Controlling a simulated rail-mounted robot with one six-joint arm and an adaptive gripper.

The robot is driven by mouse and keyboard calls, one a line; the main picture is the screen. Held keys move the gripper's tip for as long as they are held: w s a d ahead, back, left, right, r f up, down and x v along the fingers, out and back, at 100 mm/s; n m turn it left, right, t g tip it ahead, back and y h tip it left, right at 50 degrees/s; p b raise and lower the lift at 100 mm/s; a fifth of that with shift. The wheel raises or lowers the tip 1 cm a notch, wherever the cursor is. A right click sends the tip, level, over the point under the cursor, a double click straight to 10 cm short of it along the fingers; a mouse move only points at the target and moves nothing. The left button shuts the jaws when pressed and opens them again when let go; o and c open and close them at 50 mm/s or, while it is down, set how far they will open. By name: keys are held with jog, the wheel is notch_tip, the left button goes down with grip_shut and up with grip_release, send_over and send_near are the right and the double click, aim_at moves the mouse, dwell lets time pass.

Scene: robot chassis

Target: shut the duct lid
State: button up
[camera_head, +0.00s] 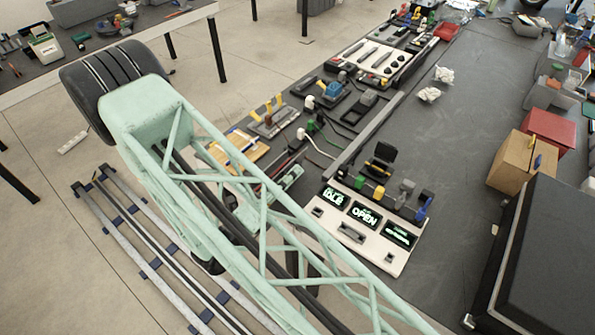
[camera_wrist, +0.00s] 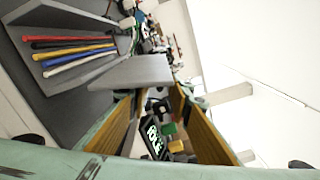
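In the wrist view, an open grey duct (camera_wrist: 38,62) at the upper left holds several coloured cables (camera_wrist: 75,52) in red, black, yellow and blue. A flat grey panel (camera_wrist: 130,73), which looks like the duct lid, stands out beside the cables and does not cover them. My gripper (camera_wrist: 156,90) is open, its two yellow-padded fingers spread. Its tips are close to the panel's lower edge in the picture; I cannot tell whether they touch. Nothing is clearly held between them. In the head view, my mint-green arm crosses the bench and the gripper cannot be clearly made out.
A white console (camera_head: 347,232) on the bench has lit screens, one reading "OPEN". Toggles, sockets and connectors crowd the bench's left side. A cardboard box (camera_head: 522,162), a red box (camera_head: 549,130) and a large black case (camera_head: 545,265) stand right. The bench's middle strip is mostly clear.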

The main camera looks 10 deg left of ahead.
jog(key=shift+x, duration=1.3)
jog(key=shift+c, duration=0.7)
grip_shut()
